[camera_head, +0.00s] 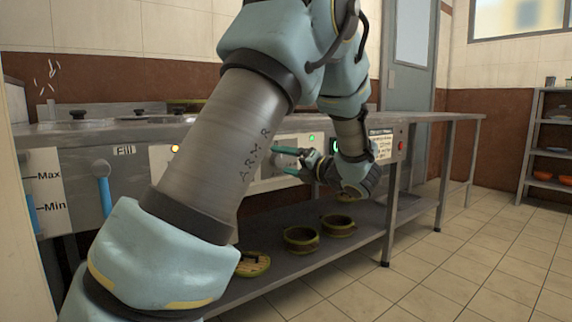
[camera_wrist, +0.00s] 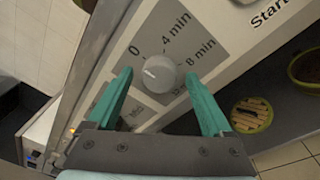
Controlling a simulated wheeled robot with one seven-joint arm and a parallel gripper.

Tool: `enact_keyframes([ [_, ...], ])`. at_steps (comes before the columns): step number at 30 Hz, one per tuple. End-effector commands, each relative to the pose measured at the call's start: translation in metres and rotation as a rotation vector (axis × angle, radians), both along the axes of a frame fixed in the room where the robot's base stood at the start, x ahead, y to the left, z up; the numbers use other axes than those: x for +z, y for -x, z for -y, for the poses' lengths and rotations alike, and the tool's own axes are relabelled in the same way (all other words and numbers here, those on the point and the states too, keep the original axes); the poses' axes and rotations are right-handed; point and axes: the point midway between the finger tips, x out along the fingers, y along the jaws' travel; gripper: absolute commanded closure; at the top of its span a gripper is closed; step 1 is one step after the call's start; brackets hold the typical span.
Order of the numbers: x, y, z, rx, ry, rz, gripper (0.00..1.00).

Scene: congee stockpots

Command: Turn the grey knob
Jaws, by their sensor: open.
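The grey knob (camera_wrist: 160,74) shows in the wrist view on a light panel marked 0, 4 min and 8 min. It is round, with a white pointer mark on its face. My gripper (camera_wrist: 162,88) has two green fingers, open, one on each side of the knob and apart from it in the picture. Whether the fingertips reach the knob's depth I cannot tell. In the head view my gripper (camera_head: 277,160) is at the front panel of the counter, and the knob is not clearly visible there.
A steel counter (camera_head: 440,116) carries the panel, with a blue handle (camera_head: 104,190) at left. A lower shelf (camera_head: 285,278) holds green pots (camera_head: 301,239). A red button (camera_head: 401,146) sits at the panel's right end. The tiled floor (camera_head: 480,260) at right is clear; shelving (camera_head: 548,150) stands beyond.

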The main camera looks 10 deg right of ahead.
Motion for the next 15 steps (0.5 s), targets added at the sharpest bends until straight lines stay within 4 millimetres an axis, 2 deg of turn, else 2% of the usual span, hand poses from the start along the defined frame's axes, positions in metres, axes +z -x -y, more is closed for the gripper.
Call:
enact_keyframes([
  [5, 0.0003, 0.0001, 0.0001, 0.000, 0.000, 0.000, 0.16],
  [15, 0.0001, 0.0003, 0.0002, 0.000, 0.000, 0.000, 0.54],
])
